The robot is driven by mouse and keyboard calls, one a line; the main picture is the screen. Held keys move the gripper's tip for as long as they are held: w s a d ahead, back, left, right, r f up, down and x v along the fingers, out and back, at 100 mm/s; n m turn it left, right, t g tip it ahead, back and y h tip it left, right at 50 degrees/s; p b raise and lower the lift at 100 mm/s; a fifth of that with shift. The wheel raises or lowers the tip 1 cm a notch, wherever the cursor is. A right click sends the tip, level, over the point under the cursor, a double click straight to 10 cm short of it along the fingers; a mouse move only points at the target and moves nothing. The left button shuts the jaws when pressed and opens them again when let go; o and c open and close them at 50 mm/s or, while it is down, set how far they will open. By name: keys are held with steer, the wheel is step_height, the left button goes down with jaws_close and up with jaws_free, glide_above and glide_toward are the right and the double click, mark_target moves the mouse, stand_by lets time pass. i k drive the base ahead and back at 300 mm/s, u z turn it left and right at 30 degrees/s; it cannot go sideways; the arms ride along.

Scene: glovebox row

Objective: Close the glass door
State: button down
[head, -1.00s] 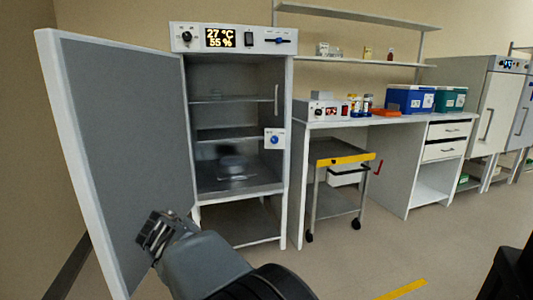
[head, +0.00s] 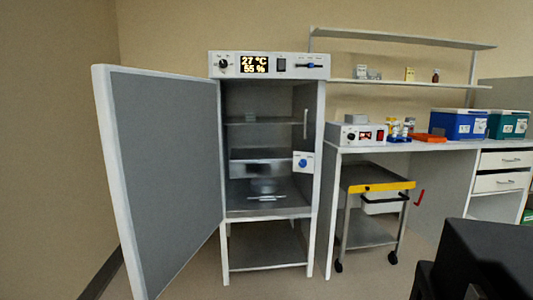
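The cabinet (head: 218,250) stands at the centre with a lit display reading 27 °C and 55 %. Its outer door (head: 165,165), a grey panel with a white edge, stands wide open to the left. A vertical handle (head: 306,123) shows at the right of the opening, above a white plate with a blue knob (head: 303,162). Whether a clear glass pane spans the opening, and how far it is swung, I cannot tell. Shelves and a blurred object (head: 264,187) show inside. My gripper is not in view.
A yellow-edged cart (head: 377,187) stands under the bench (head: 420,147) right of the cabinet. The bench holds a small instrument (head: 358,135), an orange tray (head: 429,138), a blue box (head: 458,125) and a green box (head: 508,125). A wall stands close at left.

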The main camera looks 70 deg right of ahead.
mark_target(298, 155)
steer(key=u, duration=1.4)
steer(key=k, duration=1.3)
steer(key=z, duration=1.9)
